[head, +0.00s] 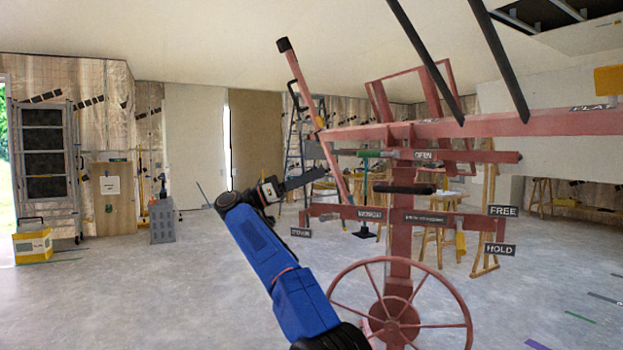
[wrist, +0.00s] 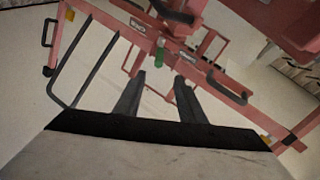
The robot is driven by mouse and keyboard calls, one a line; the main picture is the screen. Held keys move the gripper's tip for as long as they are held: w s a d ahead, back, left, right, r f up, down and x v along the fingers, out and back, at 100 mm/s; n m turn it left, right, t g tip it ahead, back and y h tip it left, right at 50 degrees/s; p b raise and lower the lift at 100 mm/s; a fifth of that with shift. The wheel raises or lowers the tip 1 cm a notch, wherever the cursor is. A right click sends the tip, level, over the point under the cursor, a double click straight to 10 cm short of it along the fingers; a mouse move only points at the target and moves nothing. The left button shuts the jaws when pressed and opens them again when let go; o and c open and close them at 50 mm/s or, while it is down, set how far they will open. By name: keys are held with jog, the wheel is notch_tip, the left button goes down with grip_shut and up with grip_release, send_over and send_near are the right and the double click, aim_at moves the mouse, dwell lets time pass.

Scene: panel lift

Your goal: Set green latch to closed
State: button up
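The green latch (head: 375,153) is a short green-gripped lever on the upper red crossbar of the panel lift, left of a label reading OPEN (head: 424,155). In the head view its grip lies about level. In the wrist view the green grip (wrist: 159,57) shows ahead of the gap between the fingers. My gripper (head: 312,177) is left of the latch and slightly lower in the head view. In the wrist view my gripper (wrist: 157,78) has its two dark fingers apart with nothing between them. It appears clear of the latch.
A red handwheel (head: 400,310) stands low on the lift's mast. A black handle (head: 404,188) juts out below the latch bar. A lower crossbar has a yellow lever (head: 460,241) near FREE and HOLD (head: 500,250) labels. A slanted red bar (head: 335,165) rises near my gripper.

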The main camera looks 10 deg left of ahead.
jog(key=shift+s+a+f, duration=0.1)
jog(key=shift+s+a, duration=0.05)
jog(key=shift+a, duration=0.1)
dwell(0.3)
